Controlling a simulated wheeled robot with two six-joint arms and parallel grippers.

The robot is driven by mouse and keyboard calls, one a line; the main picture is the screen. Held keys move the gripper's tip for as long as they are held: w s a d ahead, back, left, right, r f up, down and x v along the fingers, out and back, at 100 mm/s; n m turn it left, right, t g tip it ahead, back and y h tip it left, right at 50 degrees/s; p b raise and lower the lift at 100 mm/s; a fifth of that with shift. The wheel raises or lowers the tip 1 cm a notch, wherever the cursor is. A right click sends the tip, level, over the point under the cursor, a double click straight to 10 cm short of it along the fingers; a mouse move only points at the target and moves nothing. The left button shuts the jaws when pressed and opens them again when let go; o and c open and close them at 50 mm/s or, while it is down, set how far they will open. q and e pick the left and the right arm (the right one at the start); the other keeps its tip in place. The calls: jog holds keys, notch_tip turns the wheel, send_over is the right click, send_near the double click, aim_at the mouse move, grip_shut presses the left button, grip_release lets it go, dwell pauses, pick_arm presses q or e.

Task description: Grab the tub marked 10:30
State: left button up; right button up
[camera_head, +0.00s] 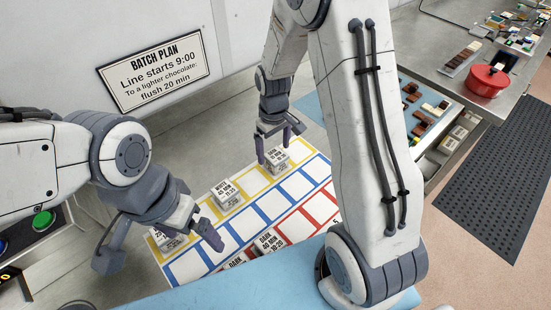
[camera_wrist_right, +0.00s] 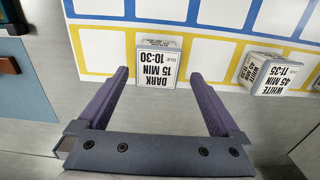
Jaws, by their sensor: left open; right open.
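The tub marked 10:30 (camera_wrist_right: 158,68) is a small white block reading "DARK 15 MIN", upside down in the right wrist view. It sits in a yellow-outlined cell of the mat. My right gripper (camera_wrist_right: 162,80) is open, its two fingertips on either side of the tub with a gap at each side. In the head view the tub (camera_head: 277,157) is at the mat's far end, by my right gripper (camera_head: 281,145). My left gripper (camera_head: 160,248) is open and empty over the near left of the mat, partly hiding another tub (camera_head: 170,241).
A tub marked WHITE 45 MIN 11:35 (camera_head: 227,196) stands in the same yellow row; it shows in the right wrist view (camera_wrist_right: 265,74). A DARK 40 MIN 10:20 tub (camera_head: 268,247) is in the red row. A batch plan sign (camera_head: 155,72) hangs on the wall.

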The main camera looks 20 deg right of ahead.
aim_at(275, 154)
jog(key=f, duration=0.1)
jog(key=f+p, duration=0.1)
jog(key=f, duration=0.1)
jog(key=shift+d+f, duration=0.2)
jog(key=shift+f, duration=0.05)
jog(key=shift+w+f, duration=0.1)
jog(key=shift+f, duration=0.55)
jog(key=c, duration=1.4)
jog(key=shift+c, duration=0.2)
jog(key=shift+r, duration=0.15)
